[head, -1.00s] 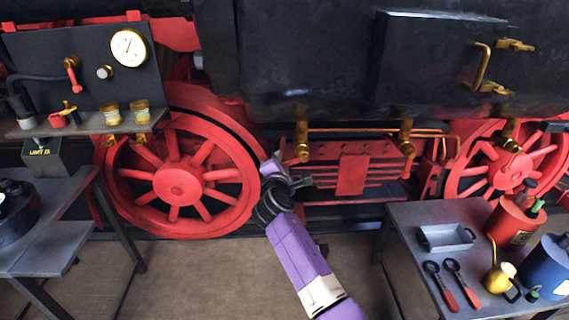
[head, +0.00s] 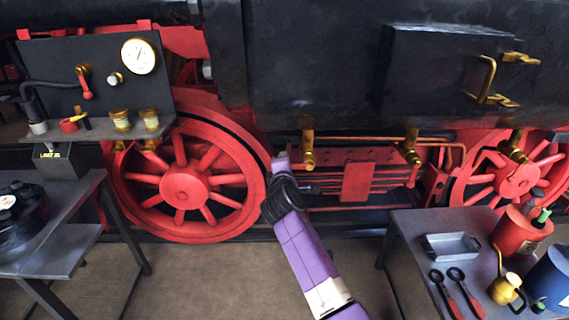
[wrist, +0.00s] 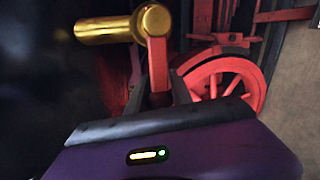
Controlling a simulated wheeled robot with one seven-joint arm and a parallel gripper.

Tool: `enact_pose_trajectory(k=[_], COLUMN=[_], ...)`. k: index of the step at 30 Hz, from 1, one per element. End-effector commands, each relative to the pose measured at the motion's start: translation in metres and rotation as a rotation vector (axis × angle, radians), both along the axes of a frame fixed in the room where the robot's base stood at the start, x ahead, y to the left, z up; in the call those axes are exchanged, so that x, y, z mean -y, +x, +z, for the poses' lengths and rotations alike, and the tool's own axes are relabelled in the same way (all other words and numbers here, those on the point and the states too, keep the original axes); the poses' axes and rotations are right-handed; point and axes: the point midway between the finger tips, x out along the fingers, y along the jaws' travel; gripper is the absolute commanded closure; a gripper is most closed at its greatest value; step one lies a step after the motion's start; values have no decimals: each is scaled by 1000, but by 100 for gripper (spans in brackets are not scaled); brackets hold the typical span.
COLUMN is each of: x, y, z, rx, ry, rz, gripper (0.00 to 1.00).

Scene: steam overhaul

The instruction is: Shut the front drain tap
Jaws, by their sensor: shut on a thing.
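Several brass drain taps hang under the black cylinder block in the head view; the leftmost tap (head: 308,152) is closest to my gripper (head: 284,165). In the wrist view a brass tap body (wrist: 105,29) comes out from the dark block at the left. A red lever (wrist: 157,60) runs from its round end down between my jaws (wrist: 160,92). My gripper is shut on this red lever. The lever's lower end is partly hidden by the jaws. In the head view my wrist hides the fingers and the lever.
A red spoked wheel (head: 184,188) stands left of my gripper. A copper pipe (head: 360,136) runs along the taps. A right table (head: 410,232) holds a grey tray (head: 452,246), red-handled tools and cans. A left bench (head: 60,255) stands below a gauge panel. The floor between is clear.

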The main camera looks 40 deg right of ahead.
Motion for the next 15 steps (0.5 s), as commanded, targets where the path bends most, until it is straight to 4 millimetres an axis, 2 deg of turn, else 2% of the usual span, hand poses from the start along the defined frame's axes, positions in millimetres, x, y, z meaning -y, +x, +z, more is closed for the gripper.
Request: enact_pose_trajectory(k=[4,5,8,15], x=[0,0,0,0], y=[0,0,0,0], z=[2,2,2,1], rx=[3,3,2,1], ry=[0,0,0,-1], rz=[0,0,0,0], gripper=[100,71,52,52])
